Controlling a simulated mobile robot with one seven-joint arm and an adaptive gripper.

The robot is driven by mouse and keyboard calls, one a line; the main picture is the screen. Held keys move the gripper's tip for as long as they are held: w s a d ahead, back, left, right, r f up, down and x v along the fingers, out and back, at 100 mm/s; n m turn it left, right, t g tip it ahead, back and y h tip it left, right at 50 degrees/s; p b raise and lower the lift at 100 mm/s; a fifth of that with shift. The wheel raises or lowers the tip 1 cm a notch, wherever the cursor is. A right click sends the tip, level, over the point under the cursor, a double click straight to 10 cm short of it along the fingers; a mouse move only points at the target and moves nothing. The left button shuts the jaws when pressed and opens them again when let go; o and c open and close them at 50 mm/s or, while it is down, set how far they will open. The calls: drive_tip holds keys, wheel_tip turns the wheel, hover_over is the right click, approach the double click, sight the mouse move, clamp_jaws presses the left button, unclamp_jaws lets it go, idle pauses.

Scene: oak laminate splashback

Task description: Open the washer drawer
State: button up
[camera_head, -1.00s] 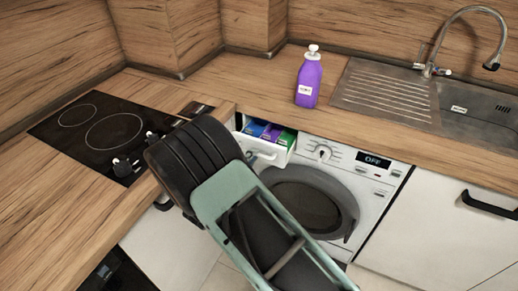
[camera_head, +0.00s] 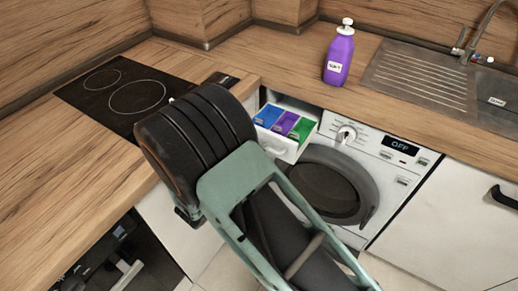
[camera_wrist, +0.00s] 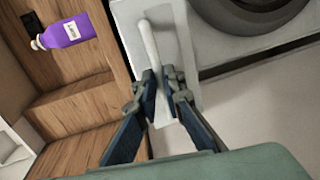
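The washer (camera_head: 378,185) is white, with a round dark door, a dial and an "OFF" display. Its drawer (camera_head: 281,147) is pulled out at the upper left of the front and shows blue, purple and green compartments. In the wrist view the drawer's white front (camera_wrist: 190,50) carries a pale bar handle (camera_wrist: 149,42). My gripper (camera_wrist: 162,75) has its two dark fingers close on either side of the handle's lower part and appears shut on it. In the head view my arm hides the gripper's fingers.
A purple bottle (camera_head: 339,57) with a white cap stands on the wooden counter (camera_head: 290,62) above the washer. A black hob (camera_head: 125,92) lies left and a metal sink (camera_head: 420,75) right. Free floor shows in front of the washer in the wrist view.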

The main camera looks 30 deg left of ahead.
drive_tip(key=o, duration=0.5)
drive_tip(key=shift+c, duration=0.2)
drive_tip(key=d+v, duration=0.1)
drive_tip(key=v, duration=1.1)
drive_tip(key=shift+a, duration=0.4)
